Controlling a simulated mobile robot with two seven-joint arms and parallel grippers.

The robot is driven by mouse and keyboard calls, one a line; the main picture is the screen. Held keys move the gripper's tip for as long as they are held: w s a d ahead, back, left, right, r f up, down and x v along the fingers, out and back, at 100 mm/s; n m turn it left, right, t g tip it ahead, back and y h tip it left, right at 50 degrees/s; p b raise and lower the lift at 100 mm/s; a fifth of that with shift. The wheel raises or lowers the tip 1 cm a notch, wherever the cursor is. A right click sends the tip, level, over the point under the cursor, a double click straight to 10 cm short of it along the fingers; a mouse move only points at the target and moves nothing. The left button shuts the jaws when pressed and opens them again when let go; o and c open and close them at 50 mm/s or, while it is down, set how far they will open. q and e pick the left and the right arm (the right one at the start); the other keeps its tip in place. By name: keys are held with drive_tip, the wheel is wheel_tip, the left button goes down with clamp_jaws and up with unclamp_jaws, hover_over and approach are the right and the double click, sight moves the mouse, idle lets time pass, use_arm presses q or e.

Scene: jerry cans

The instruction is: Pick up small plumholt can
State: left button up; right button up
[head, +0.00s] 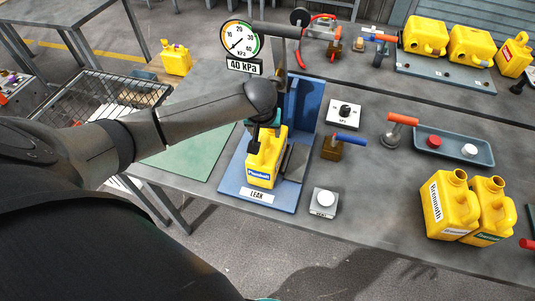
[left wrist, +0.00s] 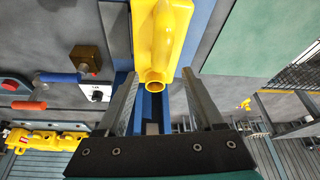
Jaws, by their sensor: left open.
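The small yellow can with a blue-and-white Plumholt label (head: 263,160) stands upright on the blue leak-test stand (head: 229,186), in front of its blue back wall. My left gripper (head: 264,131) is directly above the can, pointing down, with its fingers at the can's top. In the left wrist view the can (left wrist: 166,38) shows its open round mouth between the two spread fingers of the left gripper (left wrist: 160,76). The jaws are open, and I cannot tell whether a finger touches the can. My right gripper is not in view.
A white button box (head: 324,203), a blue-handled valve (head: 347,139) and a tray of caps (head: 455,149) lie to the right. Two yellow cans (head: 448,211) stand at the front right. A green mat (head: 190,150) is bare.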

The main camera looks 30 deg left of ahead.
sight(265, 136)
use_arm(q)
drive_tip(key=shift+x, duration=2.2)
drive_tip(key=shift+s, duration=0.1)
clamp_jaws()
